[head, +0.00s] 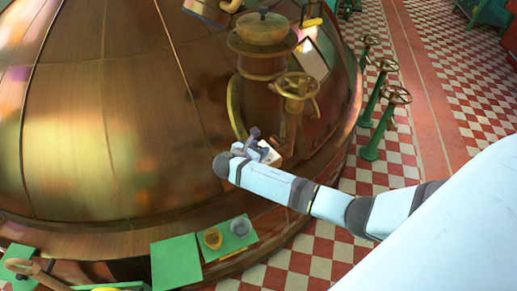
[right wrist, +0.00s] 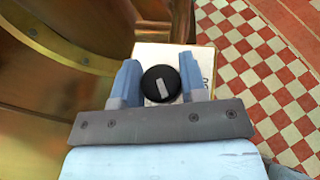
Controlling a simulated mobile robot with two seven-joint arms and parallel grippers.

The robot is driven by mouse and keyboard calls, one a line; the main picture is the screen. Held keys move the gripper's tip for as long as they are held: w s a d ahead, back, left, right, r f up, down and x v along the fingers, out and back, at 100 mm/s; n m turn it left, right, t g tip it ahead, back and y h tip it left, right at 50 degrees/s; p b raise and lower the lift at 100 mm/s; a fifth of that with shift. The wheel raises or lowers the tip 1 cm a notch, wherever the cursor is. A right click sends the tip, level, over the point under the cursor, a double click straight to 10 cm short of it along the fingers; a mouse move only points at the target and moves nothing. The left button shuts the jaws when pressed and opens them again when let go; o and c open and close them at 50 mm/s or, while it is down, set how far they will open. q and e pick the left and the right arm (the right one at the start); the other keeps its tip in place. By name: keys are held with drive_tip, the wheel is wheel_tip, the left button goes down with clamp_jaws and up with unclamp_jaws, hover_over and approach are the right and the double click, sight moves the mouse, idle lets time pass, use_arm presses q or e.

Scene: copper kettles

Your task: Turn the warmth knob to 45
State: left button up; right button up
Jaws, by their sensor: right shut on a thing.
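In the right wrist view the warmth knob (right wrist: 161,84) is a round black knob with a pale bar across its face, the bar tilted a little from upright. It sits on a white dial plate (right wrist: 149,52) whose markings are mostly hidden. My right gripper (right wrist: 159,87) has its two blue-grey fingers on either side of the knob, shut on it. In the head view my right gripper (head: 257,147) is at the side of the copper kettle, and part of the white plate (head: 270,155) shows beside it. The knob is hard to make out there. My left gripper is not in view.
The big copper kettle (head: 120,110) fills the left. A brass handwheel (head: 295,88) stands just above my right gripper. Green valve posts (head: 370,148) stand on the checkered floor at right. Green panels (head: 177,262) lie at the lower front.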

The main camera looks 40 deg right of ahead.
drive_tip(key=o, duration=0.9)
drive_tip(key=shift+o, duration=0.2)
drive_tip(key=b+v, duration=0.2)
drive_tip(key=v, duration=1.1)
drive_tip(key=shift+s+a, duration=0.2)
drive_tip(key=shift+a, duration=0.15)
